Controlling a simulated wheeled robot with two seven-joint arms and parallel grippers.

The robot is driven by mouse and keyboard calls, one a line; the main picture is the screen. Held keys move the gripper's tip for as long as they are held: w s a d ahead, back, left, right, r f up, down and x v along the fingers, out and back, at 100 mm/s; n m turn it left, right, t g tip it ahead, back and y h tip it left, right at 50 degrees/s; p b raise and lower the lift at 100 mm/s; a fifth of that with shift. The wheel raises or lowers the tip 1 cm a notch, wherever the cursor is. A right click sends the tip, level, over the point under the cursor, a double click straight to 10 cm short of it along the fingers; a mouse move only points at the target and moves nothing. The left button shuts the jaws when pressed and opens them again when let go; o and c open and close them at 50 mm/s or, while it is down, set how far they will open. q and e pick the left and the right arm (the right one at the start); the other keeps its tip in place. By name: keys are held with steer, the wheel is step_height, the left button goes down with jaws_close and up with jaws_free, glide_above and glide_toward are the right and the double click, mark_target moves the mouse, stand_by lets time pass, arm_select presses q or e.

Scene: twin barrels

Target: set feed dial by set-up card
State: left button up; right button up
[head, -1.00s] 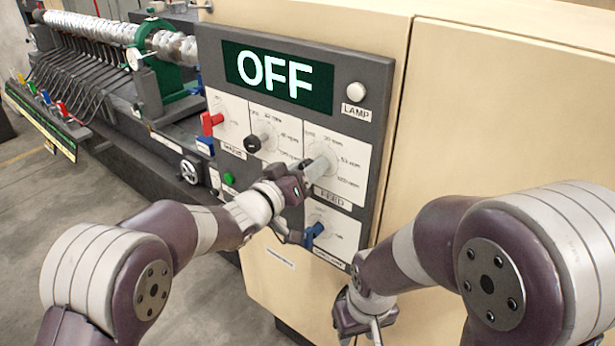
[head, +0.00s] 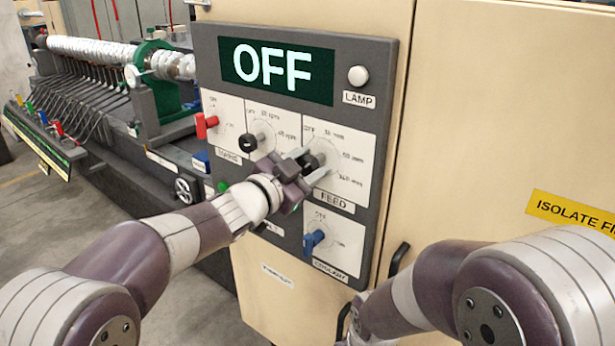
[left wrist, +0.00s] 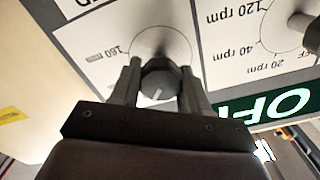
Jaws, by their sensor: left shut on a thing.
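The feed dial (head: 317,156) is a dark round knob on a white scale plate above the FEED label (head: 334,199). My left gripper (head: 308,164) is at this dial, with a finger on each side. In the left wrist view the gripper (left wrist: 160,74) is shut on the dial (left wrist: 159,84). A white line on the knob points down toward my palm there, and a 160 mm mark shows to its left. The display (head: 275,76) reads OFF. My right arm comes in at lower right, but its gripper is out of the picture. I see no set-up card.
Close by are a black speed knob (head: 251,142), a red switch (head: 206,124), a green button (head: 223,187) and a blue switch (head: 315,239). The lamp (head: 358,76) is pale. A yellow sign (head: 572,213) is on the cabinet at right.

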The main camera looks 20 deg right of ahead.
arm_select(q)
steer(key=m+b, duration=0.3)
steer(key=m, duration=0.1)
steer(key=shift+m, duration=0.3)
steer(key=m+b, duration=0.2)
steer(key=m, duration=0.1)
steer(key=shift+f+m, duration=0.1)
steer(key=shift+m, duration=0.3)
steer(key=m+b, duration=0.2)
steer(key=m, duration=0.2)
steer(key=shift+b, duration=0.4)
steer(key=shift+m+b, duration=0.7)
steer(key=shift+m, duration=1)
steer(key=shift+f, duration=0.1)
steer(key=o, duration=1)
steer(key=shift+s+d, duration=0.1)
steer(key=shift+d, duration=0.05)
